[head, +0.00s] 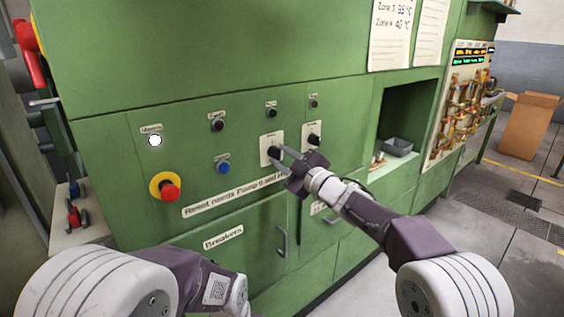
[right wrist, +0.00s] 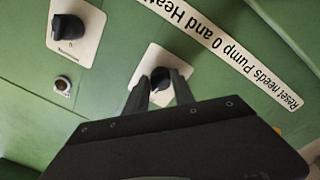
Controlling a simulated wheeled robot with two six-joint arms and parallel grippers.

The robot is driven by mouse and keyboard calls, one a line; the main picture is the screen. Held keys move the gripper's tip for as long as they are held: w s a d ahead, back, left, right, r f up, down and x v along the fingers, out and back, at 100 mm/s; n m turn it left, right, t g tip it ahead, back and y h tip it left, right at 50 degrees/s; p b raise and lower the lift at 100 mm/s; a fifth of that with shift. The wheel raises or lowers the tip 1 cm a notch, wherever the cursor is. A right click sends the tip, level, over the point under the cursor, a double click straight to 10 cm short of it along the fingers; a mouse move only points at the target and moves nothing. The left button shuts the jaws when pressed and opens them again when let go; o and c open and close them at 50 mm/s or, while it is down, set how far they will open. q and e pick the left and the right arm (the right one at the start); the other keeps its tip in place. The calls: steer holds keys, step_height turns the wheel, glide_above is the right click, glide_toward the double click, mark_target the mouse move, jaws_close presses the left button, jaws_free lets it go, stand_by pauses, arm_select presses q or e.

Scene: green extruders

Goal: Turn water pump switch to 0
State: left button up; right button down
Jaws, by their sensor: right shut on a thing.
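Two black rotary switches on pale plates sit on the green panel. In the head view, the left switch (head: 273,150) has my right gripper (head: 281,156) at it, and the right switch (head: 313,140) is clear of the gripper. In the right wrist view, which is turned about upside down, my right gripper (right wrist: 160,88) has its two fingers on either side of the left switch's knob (right wrist: 159,76) and is shut on it. The other switch (right wrist: 68,29) shows at upper left there. The small plate labels are too small to read. Of my left arm only links show; its gripper is out of frame.
A red emergency button (head: 168,191) on a yellow ring, a blue button (head: 223,167) and a white lamp (head: 155,140) are left of the switches. Below are a long label strip (head: 222,200) and a door handle (head: 282,241). A recess (head: 410,110) opens at right.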

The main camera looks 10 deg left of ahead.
steer(key=shift+f+n+b, duration=0.1)
steer(key=shift+n+b, duration=0.3)
steer(key=shift+n, duration=0.8)
steer(key=c, duration=1.1)
jaws_free()
steer(key=b+v, duration=0.1)
steer(key=v, duration=0.8)
